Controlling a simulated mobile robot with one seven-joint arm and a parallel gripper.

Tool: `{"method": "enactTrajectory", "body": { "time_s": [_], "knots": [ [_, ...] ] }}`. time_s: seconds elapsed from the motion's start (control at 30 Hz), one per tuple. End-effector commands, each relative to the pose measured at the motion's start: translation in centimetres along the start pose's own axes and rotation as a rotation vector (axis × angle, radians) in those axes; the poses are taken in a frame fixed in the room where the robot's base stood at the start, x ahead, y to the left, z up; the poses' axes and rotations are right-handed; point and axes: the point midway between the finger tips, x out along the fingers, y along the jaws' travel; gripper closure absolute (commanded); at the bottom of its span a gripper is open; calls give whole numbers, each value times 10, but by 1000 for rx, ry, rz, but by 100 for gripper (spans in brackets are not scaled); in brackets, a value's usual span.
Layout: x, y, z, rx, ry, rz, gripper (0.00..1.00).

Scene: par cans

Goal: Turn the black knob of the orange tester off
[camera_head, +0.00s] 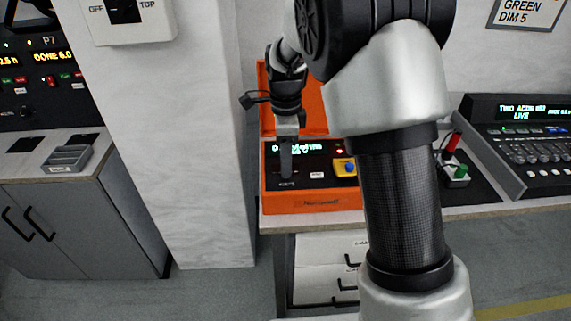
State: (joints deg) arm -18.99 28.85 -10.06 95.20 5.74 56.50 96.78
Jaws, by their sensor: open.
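The orange tester (314,204) sits on the bench at the middle, its orange lid raised behind it. The black knob cannot be made out; the fingers cover that part of the panel. I cannot tell whether they touch it.
My own arm covers the tester's right side and much of the bench. A white pillar (190,150) stands left; drawers (318,250) are below.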

Motion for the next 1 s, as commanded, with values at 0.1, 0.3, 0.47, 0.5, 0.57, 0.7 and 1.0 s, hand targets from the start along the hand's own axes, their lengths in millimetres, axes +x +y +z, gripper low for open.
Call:
{"method": "enactTrajectory", "body": {
  "time_s": [0.1, 0.3, 0.47, 0.5, 0.57, 0.7, 1.0],
  "knots": [
    [8, 0, 0, 0, -1, -1, 60],
    [10, 0, 0, 0, -1, -2, 60],
    [10, 0, 0, 0, -1, -1, 68],
    [10, 0, 0, 0, 0, -1, 75],
    [10, 0, 0, 0, 0, -1, 85],
    [10, 0, 0, 0, 0, -1, 100],
    [8, 0, 0, -50, 0, 0, 100]
  ]
}}
